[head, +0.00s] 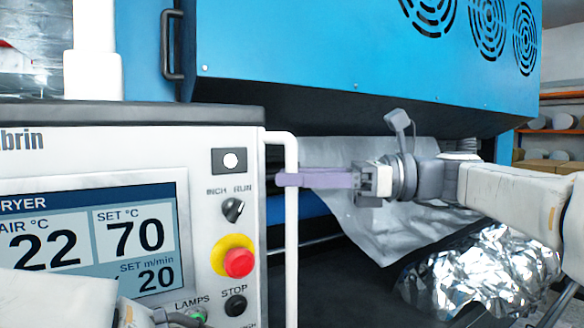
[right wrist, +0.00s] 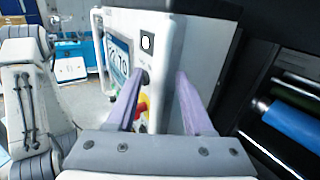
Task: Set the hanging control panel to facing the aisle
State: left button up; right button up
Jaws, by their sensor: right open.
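The control panel (head: 200,170) is a white box with a lit screen (head: 90,240). It fills the left of the head view, its screen side towards my head camera. A white upright handle bar (head: 291,245) runs along its right side. My right gripper (head: 285,180) comes in from the right, level, with lilac fingers crossing the bar in the picture. In the right wrist view the open fingers (right wrist: 158,90) stand apart, with the panel (right wrist: 165,35) seen between and beyond them. I cannot tell whether they touch the bar. My left gripper's fingers are out of sight.
A blue machine (head: 330,50) with round vents stands behind. A silver sheet (head: 345,220) hangs below it, by a shiny foil roll (head: 470,275) under my right arm. Orange shelving (head: 550,130) is at the far right. In the right wrist view a blue roller (right wrist: 290,125) lies right of my fingers.

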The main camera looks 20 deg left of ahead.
jog(key=shift+s+a, duration=0.2)
jog(key=shift+a, duration=0.3)
grip_shut()
dwell(1.2)
